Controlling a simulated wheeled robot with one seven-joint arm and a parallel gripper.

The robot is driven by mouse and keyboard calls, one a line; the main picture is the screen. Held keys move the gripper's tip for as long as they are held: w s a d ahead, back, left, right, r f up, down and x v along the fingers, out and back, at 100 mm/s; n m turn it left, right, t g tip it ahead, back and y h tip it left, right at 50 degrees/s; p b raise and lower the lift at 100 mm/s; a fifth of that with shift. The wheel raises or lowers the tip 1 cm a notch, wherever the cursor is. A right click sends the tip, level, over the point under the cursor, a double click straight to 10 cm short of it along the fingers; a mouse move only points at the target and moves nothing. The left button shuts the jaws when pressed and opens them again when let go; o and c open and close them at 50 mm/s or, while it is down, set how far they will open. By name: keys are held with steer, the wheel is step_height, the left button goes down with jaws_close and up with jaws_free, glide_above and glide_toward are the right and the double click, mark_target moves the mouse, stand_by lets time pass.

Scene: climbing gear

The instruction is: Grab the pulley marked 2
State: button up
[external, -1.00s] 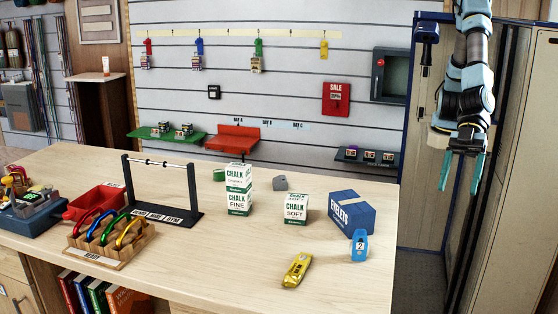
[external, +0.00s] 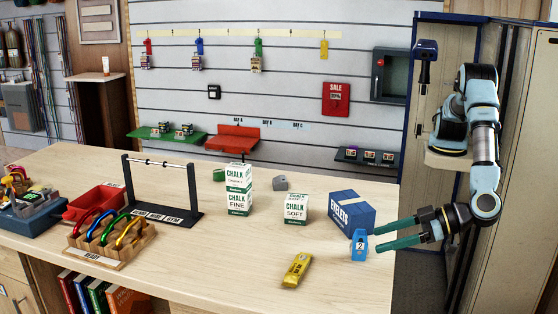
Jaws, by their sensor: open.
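The blue pulley marked 2 (external: 359,246) stands upright near the right edge of the table, in front of the blue box. My gripper (external: 378,240) comes in from the right at about table height, its two green fingers pointing left. It is open, and the fingertips are close to the right side of the pulley. From this view I cannot tell whether they touch it or whether it lies between them.
A blue box (external: 351,213) stands just behind the pulley. A yellow device (external: 297,270) lies to its left, nearer the front. Chalk boxes (external: 296,209) stand further left. The wooden tabletop (external: 240,265) is clear at front middle. A cabinet (external: 525,160) stands at right.

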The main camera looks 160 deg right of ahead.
mark_target(360, 245)
steer(key=p+x, duration=0.2)
steer(key=x, duration=0.4)
steer(key=shift+w+d, duration=0.15)
steer(key=shift+d, duration=0.05)
jaws_close()
stand_by(0.4)
